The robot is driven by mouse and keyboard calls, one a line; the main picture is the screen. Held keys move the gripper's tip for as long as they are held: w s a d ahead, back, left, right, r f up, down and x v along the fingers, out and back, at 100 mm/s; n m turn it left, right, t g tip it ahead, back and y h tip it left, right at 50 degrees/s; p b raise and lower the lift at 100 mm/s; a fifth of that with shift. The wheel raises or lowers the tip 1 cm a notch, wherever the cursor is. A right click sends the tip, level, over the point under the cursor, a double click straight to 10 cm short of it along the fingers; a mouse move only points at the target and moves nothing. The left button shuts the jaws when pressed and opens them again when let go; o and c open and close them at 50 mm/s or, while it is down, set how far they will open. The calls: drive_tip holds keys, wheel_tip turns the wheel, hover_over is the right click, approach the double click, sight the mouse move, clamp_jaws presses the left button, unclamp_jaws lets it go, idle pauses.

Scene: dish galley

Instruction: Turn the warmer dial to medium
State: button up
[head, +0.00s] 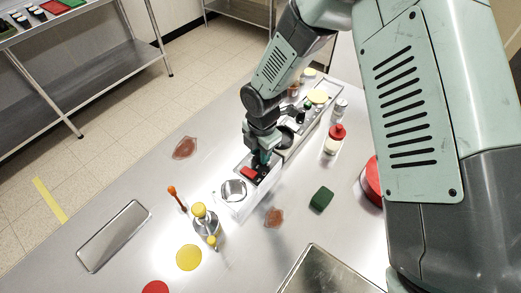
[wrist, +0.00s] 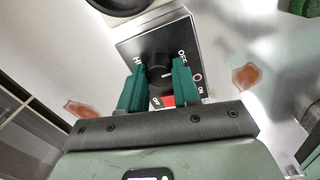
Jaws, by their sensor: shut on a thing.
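The warmer (head: 226,204) stands mid-table in the head view, with a round metal pot (head: 234,190) at its near end. A pale pointer mark on the dial points roughly right; the exact setting is hard to read. In the head view my gripper (head: 262,158) is down at the panel and mostly hides the dial.
A red switch (head: 249,172) is beside the dial. Sauce bottles (head: 204,219) stand near the warmer's front, and a red-capped bottle (head: 335,138) is to the right. A green sponge (head: 321,199) and an empty tray (head: 114,236) lie on the table. The left side is fairly clear.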

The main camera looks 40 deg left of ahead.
drive_tip(key=m, duration=0.4)
drive_tip(key=shift+s+m, duration=0.1)
drive_tip(key=shift+m, duration=0.2)
drive_tip(key=m, duration=0.3)
drive_tip(key=shift+a+m, duration=0.1)
drive_tip(key=shift+m, duration=0.2)
drive_tip(key=m, duration=0.3)
drive_tip(key=shift+m, duration=0.3)
drive_tip(key=m, duration=0.4)
drive_tip(key=shift+m+h, duration=0.3)
drive_tip(key=m, duration=0.6)
drive_tip(key=shift+a, duration=0.1)
drive_tip(key=m, duration=0.5)
drive_tip(key=shift+m, duration=0.3)
